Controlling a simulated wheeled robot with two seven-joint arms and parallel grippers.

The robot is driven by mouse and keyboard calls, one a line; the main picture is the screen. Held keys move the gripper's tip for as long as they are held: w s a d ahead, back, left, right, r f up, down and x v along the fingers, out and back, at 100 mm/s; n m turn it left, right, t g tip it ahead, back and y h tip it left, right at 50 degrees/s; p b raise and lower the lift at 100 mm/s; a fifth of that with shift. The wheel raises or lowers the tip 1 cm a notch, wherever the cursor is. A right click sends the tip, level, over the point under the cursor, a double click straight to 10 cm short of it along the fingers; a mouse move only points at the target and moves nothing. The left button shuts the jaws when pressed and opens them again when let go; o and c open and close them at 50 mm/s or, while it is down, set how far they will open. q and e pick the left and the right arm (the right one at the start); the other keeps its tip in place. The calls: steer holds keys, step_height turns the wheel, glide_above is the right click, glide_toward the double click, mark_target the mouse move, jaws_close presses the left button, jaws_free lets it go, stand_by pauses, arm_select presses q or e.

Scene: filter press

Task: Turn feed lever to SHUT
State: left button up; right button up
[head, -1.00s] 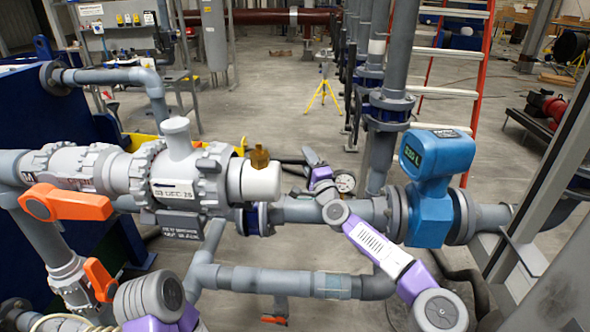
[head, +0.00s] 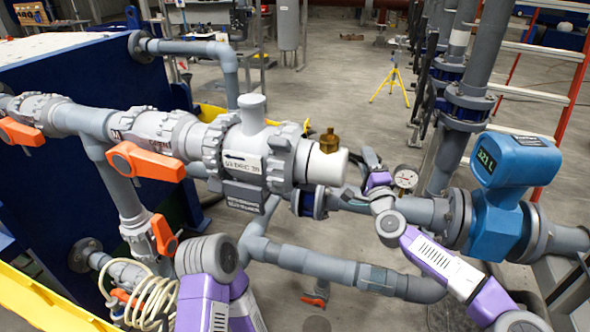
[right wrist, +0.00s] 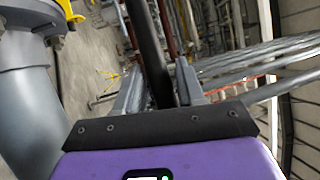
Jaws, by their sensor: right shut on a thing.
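My right gripper (head: 370,166) is beside the grey feed pipe, between the white-capped fitting (head: 328,166) and the blue meter (head: 500,190). It is partly hidden behind my arm and the pipework. In the right wrist view my gripper (right wrist: 157,90) is shut on a dark bar (right wrist: 149,50), which runs between its two grey fingers. This bar appears to be the feed lever; its pivot and any SHUT marking cannot be made out. My left arm shows at the bottom of the head view, but its gripper is not visible.
Orange valve handles (head: 147,162) sit on the pipework at left. A round gauge (head: 405,178) stands just right of my gripper. A large grey pipe (right wrist: 25,90) is close on the left in the right wrist view. Open floor lies beyond the pipe.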

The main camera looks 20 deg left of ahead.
steer(key=shift+s+a+r, duration=0.2)
steer(key=shift+s+a, duration=0.35)
steer(key=shift+s, duration=0.35)
steer(key=shift+s+a+r+p, duration=0.1)
steer(key=shift+s+a+p, duration=0.3)
steer(key=shift+s+a, duration=0.35)
steer(key=shift+s+a+r+p, duration=0.1)
steer(key=shift+s+a+p, duration=0.3)
steer(key=shift+s, duration=0.55)
steer(key=shift+c, duration=0.8)
steer(key=shift+s+a+p, duration=0.6)
steer(key=shift+s+a, duration=0.7)
steer(key=shift+a, duration=0.15)
steer(key=shift+c, duration=0.6)
steer(key=shift+s+a, duration=0.2)
steer(key=shift+a, duration=0.15)
jaws_close()
steer(key=s+a+b, duration=0.2)
steer(key=a, duration=0.8)
steer(key=shift+s+f, duration=0.25)
